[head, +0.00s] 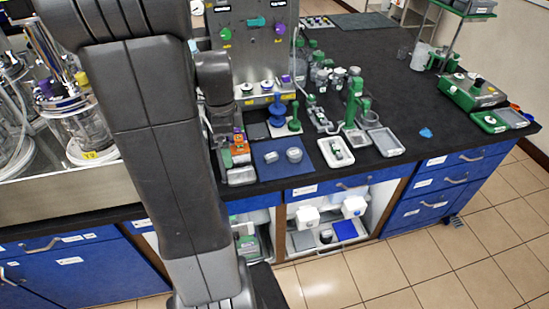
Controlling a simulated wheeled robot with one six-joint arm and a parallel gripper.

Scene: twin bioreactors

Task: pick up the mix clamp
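I cannot tell for sure which thing is the mix clamp; no label here is readable. A grey upright panel (246,60) at the back of the bench carries small coloured clamp-like pieces: a green one (225,34), a teal one (256,21) and a purple one (279,28). My arm fills the left middle of the head view and bends over at the top. Its dark wrist hangs down in front of the panel's left edge. My gripper (222,127) is at its lower end, small and dark, and its fingers cannot be made out.
Glass vessels (82,125) stand left of my arm. A blue mat (280,160) with two small dishes, a white tray (336,152) and a grey tray (386,142) lie along the bench front. A green-and-grey device (474,90) stands right. The dark bench right of centre is mostly clear.

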